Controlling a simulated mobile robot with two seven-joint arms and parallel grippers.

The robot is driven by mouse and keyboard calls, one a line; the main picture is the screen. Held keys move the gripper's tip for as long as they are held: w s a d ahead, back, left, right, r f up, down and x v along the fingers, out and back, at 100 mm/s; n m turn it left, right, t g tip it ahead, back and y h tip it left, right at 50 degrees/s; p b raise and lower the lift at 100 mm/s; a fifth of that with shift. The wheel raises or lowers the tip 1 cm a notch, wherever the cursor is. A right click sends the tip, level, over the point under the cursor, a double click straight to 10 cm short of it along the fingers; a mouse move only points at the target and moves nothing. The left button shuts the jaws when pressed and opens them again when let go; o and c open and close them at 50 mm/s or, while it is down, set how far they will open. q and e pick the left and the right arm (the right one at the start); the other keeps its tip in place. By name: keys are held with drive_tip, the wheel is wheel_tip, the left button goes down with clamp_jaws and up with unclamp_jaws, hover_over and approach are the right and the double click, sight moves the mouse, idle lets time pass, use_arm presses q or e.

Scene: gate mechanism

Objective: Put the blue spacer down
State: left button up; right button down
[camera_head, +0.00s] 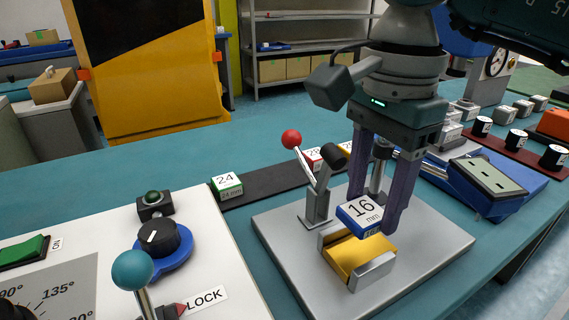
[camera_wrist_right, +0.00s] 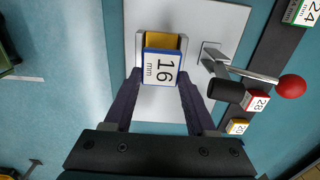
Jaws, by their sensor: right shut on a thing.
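The blue spacer (camera_head: 361,214) has a white top marked 16 mm. My right gripper (camera_head: 379,212) is shut on it and holds it over the near part of the grey fixture plate (camera_head: 285,242). In the right wrist view the spacer (camera_wrist_right: 161,67) sits between the two purple fingers of the right gripper (camera_wrist_right: 160,78). A yellow block (camera_head: 362,256) between metal jaws lies just below the spacer. I cannot tell whether the spacer touches it. My left gripper is not in view.
A red-knobbed lever (camera_head: 292,140) stands beside the spacer on the plate. A dark strip (camera_head: 262,183) behind carries a green 24 mm spacer (camera_head: 227,186) and others. A white panel (camera_head: 225,262) with a blue-knobbed lever (camera_head: 132,270) is at left. A blue caliper-like device (camera_head: 490,185) lies at right.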

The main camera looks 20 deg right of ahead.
sight(371, 208)
wheel_tip(371, 208, down, 2)
drive_tip(key=shift+f, duration=0.25)
drive_tip(key=shift+f+b, duration=0.6)
drive_tip(key=shift+b, duration=0.15)
drive_tip(key=c, duration=0.5)
unclamp_jaws()
